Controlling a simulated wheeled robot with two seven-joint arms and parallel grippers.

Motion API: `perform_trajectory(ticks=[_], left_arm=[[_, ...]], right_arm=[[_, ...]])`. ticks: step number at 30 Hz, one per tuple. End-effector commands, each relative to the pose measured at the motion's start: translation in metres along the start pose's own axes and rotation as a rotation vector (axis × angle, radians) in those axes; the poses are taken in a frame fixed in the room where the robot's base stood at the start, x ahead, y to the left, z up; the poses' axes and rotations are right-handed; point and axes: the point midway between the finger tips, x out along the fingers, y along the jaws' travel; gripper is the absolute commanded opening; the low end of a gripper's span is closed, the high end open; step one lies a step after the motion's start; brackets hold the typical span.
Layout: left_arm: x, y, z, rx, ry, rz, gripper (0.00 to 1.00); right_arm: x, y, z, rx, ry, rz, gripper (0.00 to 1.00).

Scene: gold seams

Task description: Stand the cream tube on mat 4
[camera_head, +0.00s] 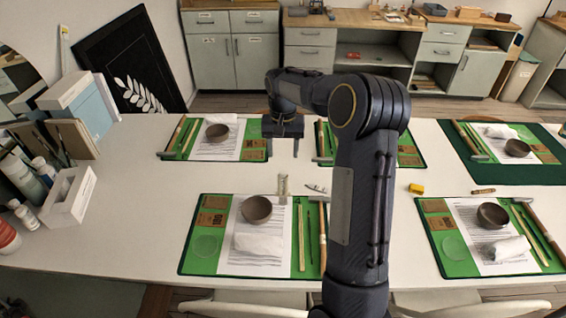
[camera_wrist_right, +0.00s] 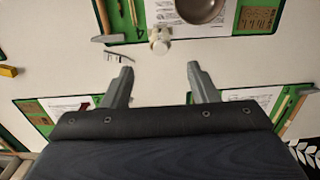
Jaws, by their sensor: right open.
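A small pale tube (camera_head: 283,188), likely the cream tube, stands at the back edge of the front-left green mat (camera_head: 206,262). In the right wrist view the tube (camera_wrist_right: 160,42) is seen from above, beside the mat's edge. My right gripper (camera_head: 283,152) is open and empty, above the table behind the tube. In the right wrist view the fingertips (camera_wrist_right: 158,72) point towards the tube, with a gap between. Other green mats lie at front right (camera_head: 452,262), back left (camera_head: 255,155), back middle and back right. My left gripper is out of view.
The mats carry brown bowls (camera_head: 257,209), white cloths, papers, sticks and hammers. A yellow block (camera_head: 416,189) and a small brown stick (camera_head: 484,191) lie on the white table (camera_head: 130,200). Boxes and bottles crowd the left end. My right arm hides part of the middle.

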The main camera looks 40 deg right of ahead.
Motion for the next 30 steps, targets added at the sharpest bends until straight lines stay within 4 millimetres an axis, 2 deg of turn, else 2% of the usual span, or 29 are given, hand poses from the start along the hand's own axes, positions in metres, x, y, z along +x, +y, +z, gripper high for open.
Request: perform_trajectory(ticks=[5, 8, 11, 13, 15, 18, 21, 24, 27, 30], left_arm=[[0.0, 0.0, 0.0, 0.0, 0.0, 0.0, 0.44], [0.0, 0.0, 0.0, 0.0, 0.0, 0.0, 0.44], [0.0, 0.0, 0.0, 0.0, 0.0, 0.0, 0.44], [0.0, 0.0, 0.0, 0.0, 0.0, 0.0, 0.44], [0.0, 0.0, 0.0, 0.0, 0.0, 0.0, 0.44], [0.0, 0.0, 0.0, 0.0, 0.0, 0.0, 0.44], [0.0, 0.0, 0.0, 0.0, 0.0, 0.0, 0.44], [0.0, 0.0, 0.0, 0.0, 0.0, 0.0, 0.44], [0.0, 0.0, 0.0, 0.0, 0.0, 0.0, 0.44], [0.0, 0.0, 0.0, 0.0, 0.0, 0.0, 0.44]], right_arm=[[-0.018, 0.0, 0.006, -0.011, 0.006, -0.012, 0.54], [-0.038, -0.002, 0.027, -0.048, 0.026, -0.054, 0.54], [-0.064, -0.003, 0.068, -0.117, 0.06, -0.124, 0.54], [-0.08, -0.004, 0.104, -0.176, 0.089, -0.182, 0.54], [-0.091, -0.003, 0.143, -0.236, 0.122, -0.239, 0.54], [-0.098, -0.001, 0.199, -0.318, 0.17, -0.317, 0.54], [-0.093, 0.002, 0.252, -0.394, 0.219, -0.388, 0.54], [-0.082, 0.005, 0.295, -0.456, 0.263, -0.444, 0.54], [-0.069, 0.006, 0.325, -0.501, 0.296, -0.483, 0.54], [-0.06, 0.006, 0.341, -0.525, 0.315, -0.506, 0.54]])
